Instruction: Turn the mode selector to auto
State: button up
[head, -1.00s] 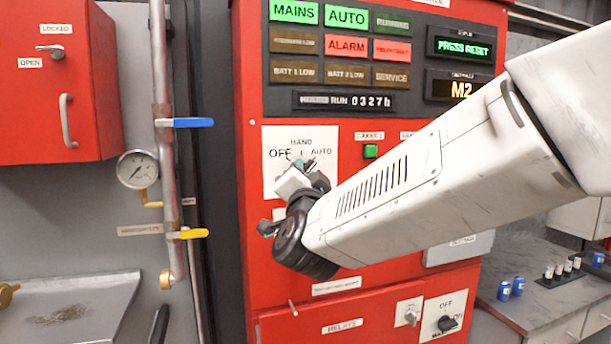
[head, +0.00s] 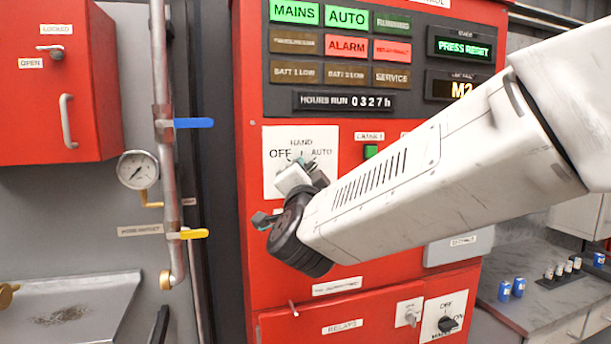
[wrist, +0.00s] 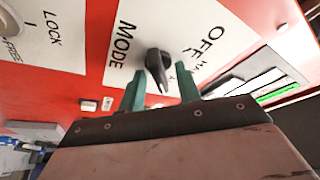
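The mode selector is a black knob (wrist: 157,66) on a white plate marked MODE, OFF, HAND and AUTO. In the wrist view it stands between the two green fingertips of my gripper (wrist: 160,78), with a gap visible on each side. My gripper is open and not shut on the knob. Which mark the knob points at I cannot tell. In the head view the plate (head: 272,180) shows on the red cabinet, and my gripper (head: 303,165) is in front of it, hiding the knob.
Lit MAINS, AUTO (head: 346,18) and ALARM lamps show above the plate. A green button (head: 370,151) is right of it. A LOCK/FREE plate (wrist: 45,40) is near my gripper. Pipes with a blue lever (head: 193,123) and a yellow lever (head: 194,234) stand left.

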jog(key=shift+s, duration=0.1)
jog(key=v, duration=0.7)
jog(key=shift+s, duration=0.3)
jog(key=shift+f, duration=0.2)
